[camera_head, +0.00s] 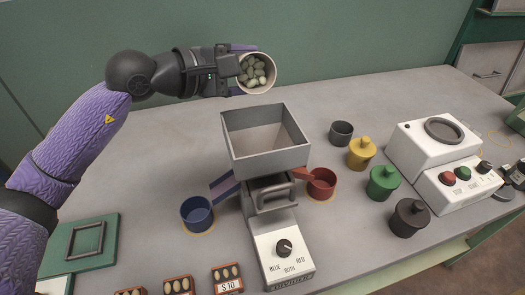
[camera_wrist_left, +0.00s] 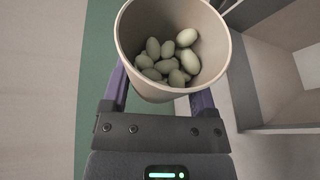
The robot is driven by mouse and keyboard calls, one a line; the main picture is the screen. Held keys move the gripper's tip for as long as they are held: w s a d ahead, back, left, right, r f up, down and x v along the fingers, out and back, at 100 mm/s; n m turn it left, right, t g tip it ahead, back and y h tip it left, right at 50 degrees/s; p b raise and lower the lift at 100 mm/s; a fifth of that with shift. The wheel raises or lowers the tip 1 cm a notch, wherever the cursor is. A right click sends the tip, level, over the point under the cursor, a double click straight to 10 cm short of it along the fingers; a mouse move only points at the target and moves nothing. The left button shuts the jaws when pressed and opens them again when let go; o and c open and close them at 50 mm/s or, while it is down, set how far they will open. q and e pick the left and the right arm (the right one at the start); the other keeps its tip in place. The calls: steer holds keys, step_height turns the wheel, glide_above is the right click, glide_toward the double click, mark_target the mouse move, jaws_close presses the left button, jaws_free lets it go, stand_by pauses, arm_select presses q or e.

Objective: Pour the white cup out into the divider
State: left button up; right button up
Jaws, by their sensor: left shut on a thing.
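My left gripper (camera_head: 240,70) is shut on the white cup (camera_head: 270,66), which is tilted with its mouth toward the head camera. The cup holds several pale green nuts (camera_head: 253,71). In the left wrist view the cup (camera_wrist_left: 150,90) sits between the fingers with the nuts (camera_wrist_left: 170,62) inside. The divider has a grey square hopper (camera_head: 262,160) on top, empty as far as I see, and a white base with a knob (camera_head: 284,248) marked BLUE, BOTH, RED. The cup is behind and above the hopper, apart from it. My right gripper is not in view.
A blue cup (camera_head: 197,214) and a red cup (camera_head: 321,184) stand at the divider's chutes. A grey cup (camera_head: 341,133), yellow (camera_head: 361,153), green (camera_head: 383,183) and black (camera_head: 409,217) lidded pots, and a white machine (camera_head: 440,150) stand right. A green tray (camera_head: 88,258) lies front left.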

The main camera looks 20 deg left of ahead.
arm_select(q)
steer(key=shift+f, duration=0.1)
steer(key=shift+s+d, duration=0.1)
steer(key=shift+s, duration=0.05)
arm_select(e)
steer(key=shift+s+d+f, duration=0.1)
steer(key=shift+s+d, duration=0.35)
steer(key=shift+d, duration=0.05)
arm_select(q)
steer(key=shift+r+m, duration=0.2)
steer(key=shift+m, duration=0.1)
steer(key=shift+s+d, duration=0.1)
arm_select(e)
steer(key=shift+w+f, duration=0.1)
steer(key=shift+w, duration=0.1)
arm_select(q)
steer(key=shift+s+r+t, duration=0.15)
steer(key=shift+t, duration=0.25)
steer(key=shift+s+d+m+b, duration=0.1)
steer(key=shift+m+b, duration=0.2)
steer(key=shift+r, duration=0.1)
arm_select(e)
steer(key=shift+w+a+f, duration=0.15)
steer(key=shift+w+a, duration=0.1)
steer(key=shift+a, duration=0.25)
arm_select(q)
steer(key=shift+d, duration=0.1)
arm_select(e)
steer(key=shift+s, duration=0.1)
